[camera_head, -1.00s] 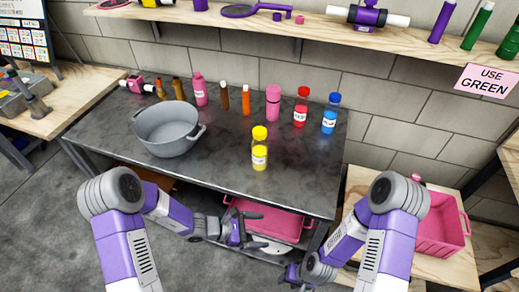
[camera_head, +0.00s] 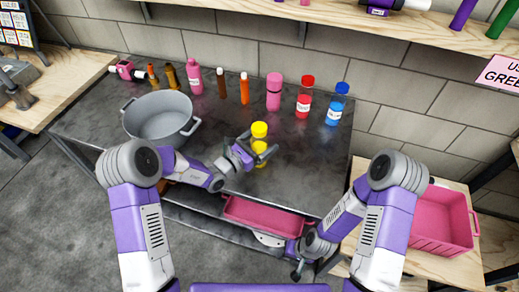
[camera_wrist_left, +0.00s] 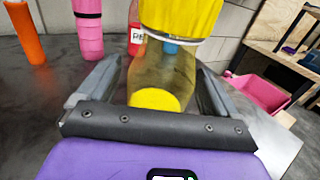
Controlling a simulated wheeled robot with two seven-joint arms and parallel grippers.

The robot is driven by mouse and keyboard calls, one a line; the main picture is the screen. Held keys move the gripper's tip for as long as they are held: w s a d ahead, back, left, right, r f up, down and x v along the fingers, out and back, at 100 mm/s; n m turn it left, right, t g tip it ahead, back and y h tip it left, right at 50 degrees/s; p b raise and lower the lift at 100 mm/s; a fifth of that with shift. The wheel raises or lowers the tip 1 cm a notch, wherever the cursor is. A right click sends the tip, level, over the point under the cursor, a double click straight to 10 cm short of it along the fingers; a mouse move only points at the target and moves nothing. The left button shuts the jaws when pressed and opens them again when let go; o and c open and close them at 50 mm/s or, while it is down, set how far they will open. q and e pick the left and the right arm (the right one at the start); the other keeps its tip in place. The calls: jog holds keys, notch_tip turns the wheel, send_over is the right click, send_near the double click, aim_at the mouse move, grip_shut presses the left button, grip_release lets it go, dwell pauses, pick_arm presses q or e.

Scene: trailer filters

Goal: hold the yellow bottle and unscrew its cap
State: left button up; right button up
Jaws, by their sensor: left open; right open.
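The yellow bottle (camera_head: 260,146) stands upright near the front of the dark table, with a yellow cap (camera_head: 259,129) on top. In the left wrist view the clear bottle body (camera_wrist_left: 165,72) with yellow contents at its bottom stands between my left fingers, below the large yellow cap (camera_wrist_left: 180,16). My left gripper (camera_head: 257,150) is open around the bottle, with one finger on each side; contact is not clear. My right gripper (camera_head: 299,262) is low beside the table's front right corner, away from the bottle; its fingers are small and partly hidden.
A grey pot (camera_head: 160,118) stands left of the bottle. Behind are a pink bottle (camera_head: 274,92), a red bottle (camera_head: 304,98), a blue bottle (camera_head: 336,105) and several others. A pink crate (camera_head: 440,222) is at the right. A pink tray (camera_head: 266,218) lies under the tabletop.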

aim_at(264, 124)
pick_arm(q)
jog(key=shift+w+d, duration=0.35)
jog(key=shift+w, duration=0.05)
jog(key=c, duration=1.3)
jog(key=shift+o, duration=0.2)
jog(key=shift+r, duration=0.15)
notch_tip(264, 124, up, 10)
jog(key=shift+f+p, duration=0.1)
jog(key=shift+p, duration=1.1)
